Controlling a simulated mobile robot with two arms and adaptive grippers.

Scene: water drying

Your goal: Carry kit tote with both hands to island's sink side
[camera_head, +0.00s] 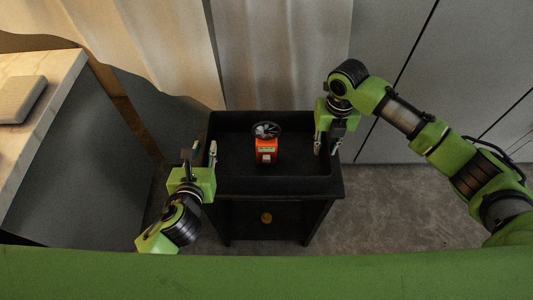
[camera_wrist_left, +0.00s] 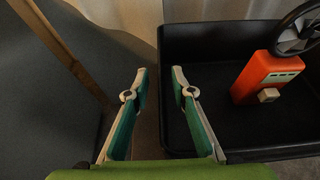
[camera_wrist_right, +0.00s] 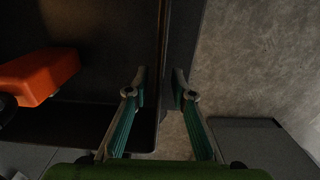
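The black kit tote (camera_head: 270,186) sits on a small dark stand, with an orange device with a black fan (camera_head: 266,150) upright inside it. My left gripper (camera_head: 200,154) is at the tote's left wall, fingers apart; in the left wrist view (camera_wrist_left: 158,75) one finger is on the tote's side and the other outside. My right gripper (camera_head: 327,145) is at the right wall, fingers apart; in the right wrist view (camera_wrist_right: 160,78) the wall edge runs between them. Whether either finger touches the wall cannot be told.
A marble-topped counter (camera_head: 45,95) with a grey flat object (camera_head: 22,98) is at the left. Curtains (camera_head: 285,50) and grey panels (camera_head: 400,60) are behind. Grey floor (camera_head: 390,205) is clear at the right.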

